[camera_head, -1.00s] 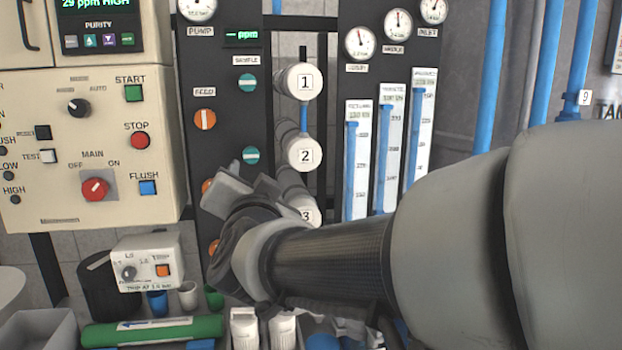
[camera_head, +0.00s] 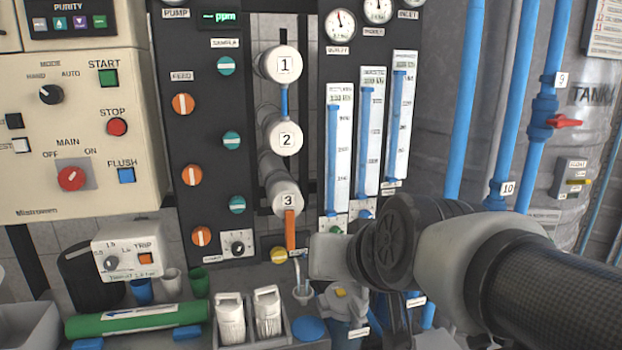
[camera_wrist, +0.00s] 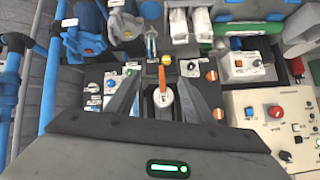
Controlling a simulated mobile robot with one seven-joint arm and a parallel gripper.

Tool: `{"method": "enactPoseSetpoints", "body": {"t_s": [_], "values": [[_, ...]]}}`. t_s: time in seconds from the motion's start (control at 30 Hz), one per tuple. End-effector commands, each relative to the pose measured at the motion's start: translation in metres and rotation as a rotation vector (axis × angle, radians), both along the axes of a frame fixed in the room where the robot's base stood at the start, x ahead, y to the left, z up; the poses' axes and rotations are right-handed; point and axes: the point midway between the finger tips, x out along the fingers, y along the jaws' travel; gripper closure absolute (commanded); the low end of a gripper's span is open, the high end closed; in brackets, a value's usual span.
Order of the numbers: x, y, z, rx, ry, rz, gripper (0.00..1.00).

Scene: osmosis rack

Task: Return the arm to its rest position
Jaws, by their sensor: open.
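My gripper (camera_head: 328,257) is in front of the lower right part of the dark rack panel (camera_head: 210,110), right of the orange handle (camera_head: 291,232) below membrane housing 3. My forearm reaches in from the right edge. In the wrist view my gripper (camera_wrist: 160,82) shows two spread fingers with nothing held. The orange handle (camera_wrist: 162,76) shows between the fingers, further off. The wrist view shows the scene upside down. The head view shows the fingers nearly edge-on.
Left are the control box (camera_head: 80,150) and trip box (camera_head: 128,250). Flow tubes (camera_head: 368,130) stand above my gripper. Blue pipes (camera_head: 465,100), a red-handled valve (camera_head: 563,122) and a tank (camera_head: 590,110) are at right.

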Motion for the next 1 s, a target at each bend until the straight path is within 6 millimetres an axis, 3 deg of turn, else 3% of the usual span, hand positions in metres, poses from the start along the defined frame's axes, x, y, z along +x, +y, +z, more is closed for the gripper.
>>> {"method": "enactPoseSetpoints", "body": {"t_s": [0.03, 0.1, 0.27, 0.33, 0.47, 0.7, 0.83, 1.0], "values": [[-0.018, -0.023, -0.012, -0.043, 0.06, -0.02, 0.52], [-0.044, -0.051, -0.029, -0.101, 0.153, -0.044, 0.52], [-0.106, -0.106, -0.06, -0.201, 0.35, -0.113, 0.52], [-0.111, -0.109, -0.026, -0.21, 0.37, -0.114, 0.52], [-0.11, -0.108, 0.016, -0.209, 0.368, -0.111, 0.52], [-0.11, -0.108, 0.107, -0.209, 0.367, -0.11, 0.52], [-0.11, -0.107, 0.141, -0.208, 0.367, -0.109, 0.52], [-0.11, -0.107, 0.159, -0.208, 0.367, -0.109, 0.52]]}}
